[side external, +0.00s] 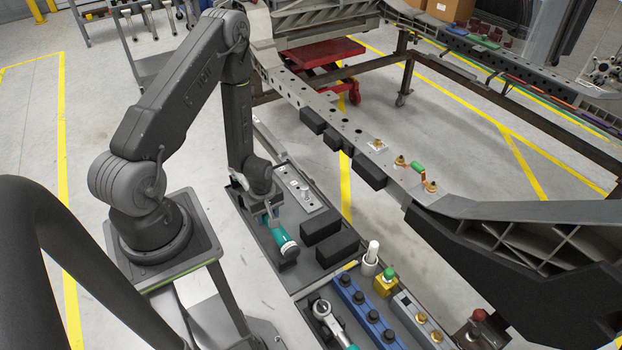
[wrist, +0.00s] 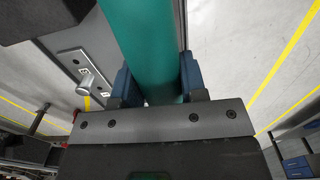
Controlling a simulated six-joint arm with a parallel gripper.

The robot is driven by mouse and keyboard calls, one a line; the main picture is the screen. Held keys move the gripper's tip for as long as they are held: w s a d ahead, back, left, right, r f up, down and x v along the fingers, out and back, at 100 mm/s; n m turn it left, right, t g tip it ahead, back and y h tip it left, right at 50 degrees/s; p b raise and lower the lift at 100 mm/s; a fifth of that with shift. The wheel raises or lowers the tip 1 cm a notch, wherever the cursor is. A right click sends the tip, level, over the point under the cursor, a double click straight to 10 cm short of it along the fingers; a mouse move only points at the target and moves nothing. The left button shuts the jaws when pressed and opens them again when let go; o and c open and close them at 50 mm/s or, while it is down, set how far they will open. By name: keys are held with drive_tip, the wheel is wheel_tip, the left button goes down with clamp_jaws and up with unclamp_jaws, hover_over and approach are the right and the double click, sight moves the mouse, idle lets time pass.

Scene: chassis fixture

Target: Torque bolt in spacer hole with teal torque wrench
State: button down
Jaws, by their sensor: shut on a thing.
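My gripper (side external: 268,212) is shut on a teal cylindrical tool (side external: 281,235) at the near side of the tool tray. In the wrist view, blue fingers (wrist: 155,80) close on both sides of the teal body (wrist: 145,35). The tool's ends are out of that view; I cannot tell whether it touches the tray. A silver ratchet-headed wrench (side external: 322,310) lies farther down the tray, with teal at the lower picture edge. The chassis rail (side external: 325,108) carries brass-coloured bolts (side external: 400,161), (side external: 431,186) and a pale square piece with a bolt (side external: 377,145). A green piece (side external: 417,167) sits between two bolts.
Black blocks (side external: 369,171) line the rail's near side.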

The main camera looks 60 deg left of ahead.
drive_tip(key=w+d+r+m, duration=0.4)
drive_tip(key=w+r+m, duration=0.3)
drive_tip(key=w+r, duration=0.3)
drive_tip(key=w+d+r+m, duration=0.5)
drive_tip(key=w+r+m, duration=0.3)
drive_tip(key=r, duration=0.4)
wheel_tip(320, 180, down, 6)
drive_tip(key=n, duration=0.1)
drive_tip(key=shift+w+a+n, duration=0.3)
drive_tip(key=shift+f, duration=1.15)
drive_tip(key=shift+s+a, duration=0.1)
drive_tip(key=shift+s+a+m, duration=0.25)
drive_tip(key=shift+a+m, duration=0.15)
drive_tip(key=shift+a, duration=0.2)
drive_tip(key=shift+a+f, duration=0.1)
drive_tip(key=shift+a, duration=0.05)
idle(0.5)
drive_tip(key=shift+s+a+m, duration=0.25)
drive_tip(key=shift+a+m, duration=0.15)
drive_tip(key=shift+a, duration=0.25)
drive_tip(key=shift+a, duration=0.1)
